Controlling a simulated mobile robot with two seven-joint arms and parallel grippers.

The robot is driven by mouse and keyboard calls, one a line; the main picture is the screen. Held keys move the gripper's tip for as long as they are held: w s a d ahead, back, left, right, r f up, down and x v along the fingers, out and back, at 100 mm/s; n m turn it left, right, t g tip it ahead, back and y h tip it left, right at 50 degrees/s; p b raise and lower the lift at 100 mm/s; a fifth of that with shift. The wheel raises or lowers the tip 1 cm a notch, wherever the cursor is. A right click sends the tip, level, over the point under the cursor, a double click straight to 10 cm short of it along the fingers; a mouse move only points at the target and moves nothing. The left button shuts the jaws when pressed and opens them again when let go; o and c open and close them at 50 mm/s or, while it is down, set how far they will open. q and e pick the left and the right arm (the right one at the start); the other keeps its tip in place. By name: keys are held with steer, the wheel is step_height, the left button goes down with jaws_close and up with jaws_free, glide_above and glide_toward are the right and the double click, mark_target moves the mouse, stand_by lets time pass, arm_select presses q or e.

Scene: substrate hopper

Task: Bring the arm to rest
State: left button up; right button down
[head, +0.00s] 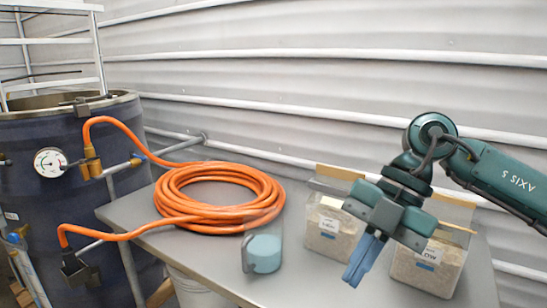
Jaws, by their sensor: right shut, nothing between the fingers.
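My right arm (503,180) comes in from the right edge and is held above the right part of the grey table (215,258). My right gripper (362,262) points down and a little left. Its blue fingers are together, with nothing between them. The fingers hang in front of the gap between two clear containers of pale substrate, the left one (328,232) and the right one (425,272). The gripper body hides part of both containers. I cannot tell whether the fingertips touch the table. My left gripper is out of view.
A coiled orange hose (215,222) lies on the table, its ends running to a dark blue drum (70,215) with a gauge (50,162). A white bucket (200,291) is below. A corrugated wall (300,90) stands behind.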

steer(key=s+a+n+g+y, duration=0.2)
steer(key=s+a+g+y, duration=0.15)
steer(key=a+y, duration=0.95)
steer(key=w+d+f+m+t+h, duration=0.15)
steer(key=w+f+m+t, duration=0.3)
steer(key=m+t, duration=0.6)
steer(key=w+d+f+m+t, duration=0.3)
steer(key=f+m+t, duration=0.2)
steer(key=m+t, duration=0.55)
steer(key=s+d+f+m+t+h, duration=0.1)
steer(key=d+f+m+t+h, duration=0.3)
steer(key=f+h, duration=0.55)
steer(key=s+d+f+m+g+h, duration=0.1)
steer(key=s+d+f+g+h, duration=0.1)
steer(key=s+f, duration=0.4)
steer(key=s+d+f+m+g+h, duration=0.2)
steer(key=s+d+f+g, duration=0.3)
steer(key=f, duration=0.7)
steer(key=shift+s+d+f+g, duration=0.15)
steer(key=shift+s+g, duration=0.2)
steer(key=shift+s, duration=0.5)
